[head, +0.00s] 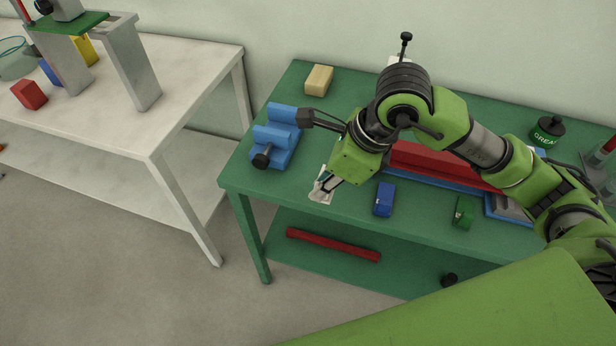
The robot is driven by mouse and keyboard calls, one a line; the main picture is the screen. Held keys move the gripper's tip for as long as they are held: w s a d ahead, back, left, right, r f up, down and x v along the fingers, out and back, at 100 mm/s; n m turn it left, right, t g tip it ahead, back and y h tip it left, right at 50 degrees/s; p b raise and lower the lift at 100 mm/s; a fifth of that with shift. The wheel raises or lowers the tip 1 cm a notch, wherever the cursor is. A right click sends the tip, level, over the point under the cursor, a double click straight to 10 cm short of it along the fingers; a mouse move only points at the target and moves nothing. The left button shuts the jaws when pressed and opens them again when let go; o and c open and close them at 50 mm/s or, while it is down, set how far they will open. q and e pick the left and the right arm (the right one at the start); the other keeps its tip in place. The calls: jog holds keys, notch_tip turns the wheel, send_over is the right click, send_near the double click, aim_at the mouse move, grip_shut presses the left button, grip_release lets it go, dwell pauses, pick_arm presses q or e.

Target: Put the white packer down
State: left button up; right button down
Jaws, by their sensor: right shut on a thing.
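The white packer (319,195) is a small pale flat piece at the front left part of the green table. My right gripper (325,182) reaches down from the right and is shut on it. The dark fingers and green wrist cover part of the packer. I cannot tell whether the packer touches the tabletop or hangs just above it. My left gripper is not in view.
A blue vise-like block (275,138) stands left of the packer. A blue block (384,199) and a green block (463,212) lie to its right. A tan block (319,79) is at the back. A red bar (430,165) lies behind. The white table (190,85) is left.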

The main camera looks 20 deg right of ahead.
jog(key=w, duration=0.1)
jog(key=w+f, duration=0.1)
jog(key=w+p, duration=0.1)
jog(key=w, duration=0.1)
jog(key=shift+d+f, duration=0.25)
jog(key=shift+d, duration=0.05)
jog(key=w+f, duration=0.1)
jog(key=f, duration=0.1)
jog(key=w+f+p, duration=0.1)
jog(key=w+f, duration=0.2)
jog(key=f, duration=0.1)
jog(key=shift+w+d+p, duration=0.25)
jog(key=shift+w+p, duration=0.05)
jog(key=shift+w, duration=0.05)
notch_tip(320, 180, down, 2)
jog(key=shift+f+p, duration=0.2)
jog(key=shift+p, duration=0.6)
jog(key=shift+f, duration=0.45)
jog(key=shift+f, duration=0.15)
jog(key=c, duration=2.1)
grip_release()
